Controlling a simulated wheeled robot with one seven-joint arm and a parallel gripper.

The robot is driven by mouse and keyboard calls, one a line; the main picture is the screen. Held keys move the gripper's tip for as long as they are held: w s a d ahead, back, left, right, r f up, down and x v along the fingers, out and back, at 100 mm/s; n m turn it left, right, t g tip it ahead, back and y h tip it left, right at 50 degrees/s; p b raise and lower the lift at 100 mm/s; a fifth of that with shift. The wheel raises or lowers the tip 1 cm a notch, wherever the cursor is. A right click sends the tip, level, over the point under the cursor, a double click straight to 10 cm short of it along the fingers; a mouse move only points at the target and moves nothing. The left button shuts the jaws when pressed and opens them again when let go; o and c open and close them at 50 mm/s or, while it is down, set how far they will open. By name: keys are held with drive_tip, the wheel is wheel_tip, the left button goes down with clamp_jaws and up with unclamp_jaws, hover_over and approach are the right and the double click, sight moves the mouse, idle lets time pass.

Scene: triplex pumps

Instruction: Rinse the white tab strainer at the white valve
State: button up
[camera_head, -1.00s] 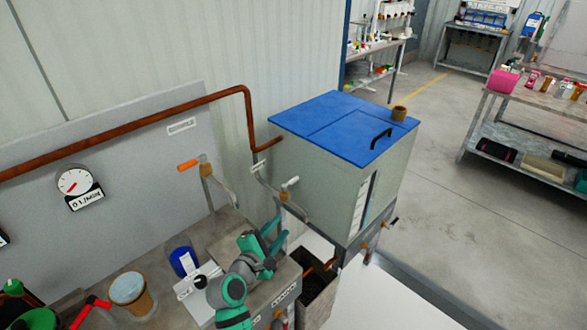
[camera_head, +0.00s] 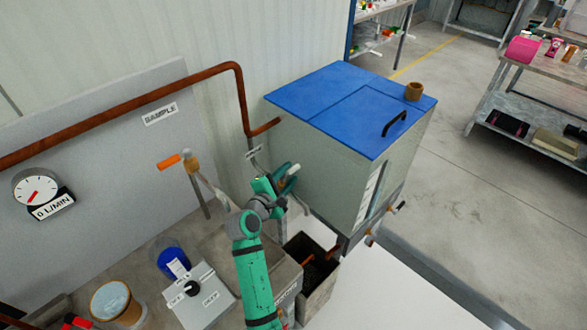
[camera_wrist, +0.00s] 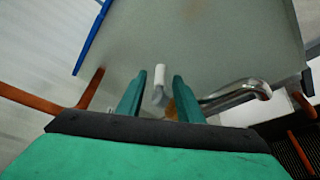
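The white valve has a white handle (camera_head: 294,168) beside the blue-lidded tank; it also shows in the wrist view (camera_wrist: 160,73) with a curved metal spout (camera_wrist: 236,94) to its right. My gripper (camera_head: 284,178) is up at this valve. In the wrist view my gripper (camera_wrist: 159,80) is open, with the white handle seen between its fingertips. Whether the fingers touch the handle I cannot tell. I cannot make out a strainer with a white tab in any view.
The tank (camera_head: 330,155) stands just beyond my gripper. An orange-handled sample valve (camera_head: 170,162) is to the left. An open sump box (camera_head: 318,278) lies below. A control box (camera_head: 200,296), blue jar (camera_head: 172,262) and tan bucket (camera_head: 112,302) sit on the bench. The flow gauge (camera_head: 36,187) reads near zero.

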sight(289, 174)
drive_tip(key=shift+x, duration=2)
clamp_jaws()
